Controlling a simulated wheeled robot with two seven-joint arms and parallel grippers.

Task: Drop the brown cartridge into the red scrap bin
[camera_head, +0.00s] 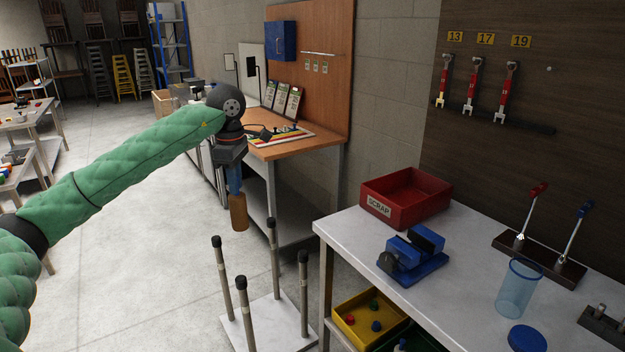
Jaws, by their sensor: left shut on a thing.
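My left gripper (236,188) hangs pointing down at the end of the green-sleeved arm, left of the white bench. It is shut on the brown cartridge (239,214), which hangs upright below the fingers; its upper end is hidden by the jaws. The red scrap bin (393,210) sits on the back left part of the bench, its label "SCRAP" facing me. The cartridge is in the air, well left of the bin and apart from it. The inside of the bin that shows looks empty. My right gripper is not in view.
A white stand with upright dark-capped posts (276,275) is below the cartridge. On the bench (462,262) are a blue vise (412,262) in front of the bin, a clear blue cup (518,290) and levers (530,215). A wooden workbench (285,148) stands behind the gripper.

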